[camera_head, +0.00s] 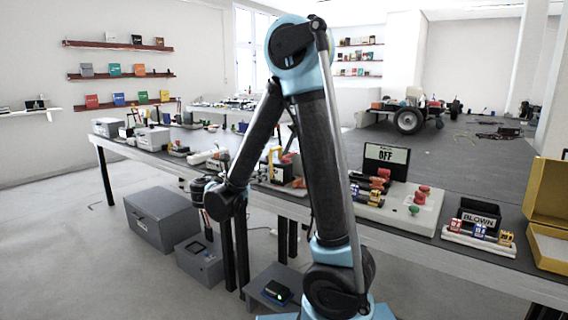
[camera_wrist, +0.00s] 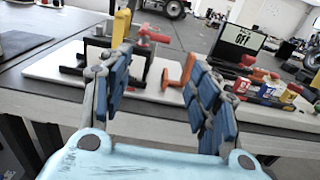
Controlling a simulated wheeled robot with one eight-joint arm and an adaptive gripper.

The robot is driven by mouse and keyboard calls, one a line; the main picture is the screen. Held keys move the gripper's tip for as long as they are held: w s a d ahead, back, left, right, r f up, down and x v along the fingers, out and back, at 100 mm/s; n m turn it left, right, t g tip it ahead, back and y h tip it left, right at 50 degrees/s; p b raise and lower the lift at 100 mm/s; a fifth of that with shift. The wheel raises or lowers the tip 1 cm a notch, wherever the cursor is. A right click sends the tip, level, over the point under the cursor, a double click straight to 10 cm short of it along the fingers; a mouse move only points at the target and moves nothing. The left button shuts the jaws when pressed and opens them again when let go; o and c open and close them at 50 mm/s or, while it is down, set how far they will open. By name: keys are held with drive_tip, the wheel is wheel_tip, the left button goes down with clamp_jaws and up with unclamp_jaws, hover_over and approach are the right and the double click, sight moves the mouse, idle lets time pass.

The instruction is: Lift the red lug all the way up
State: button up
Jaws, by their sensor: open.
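My gripper (camera_wrist: 160,66) is open and empty, its two blue padded fingers apart. It points at a white board (camera_wrist: 62,68) on the bench, seen between and beyond the fingers. I cannot tell for sure which red piece is the lug. An orange-red upright (camera_wrist: 188,66) stands by the right finger, partly hidden. The gripper is apart from these pieces. In the head view, my arm partly hides this part of the bench.
A white panel (camera_head: 400,208) with red and green buttons and an OFF display (camera_head: 386,156) stands to the right. Beyond it are small coloured parts, a BLOWN bin (camera_head: 479,216) and a yellow case (camera_head: 548,195). Grey boxes (camera_head: 163,219) stand on the floor before the bench.

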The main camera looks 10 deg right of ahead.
sight(286, 159)
drive_tip(key=x, duration=1.7)
drive_tip(key=shift+d, duration=0.2)
clamp_jaws()
drive_tip(key=shift+d+r, duration=0.1)
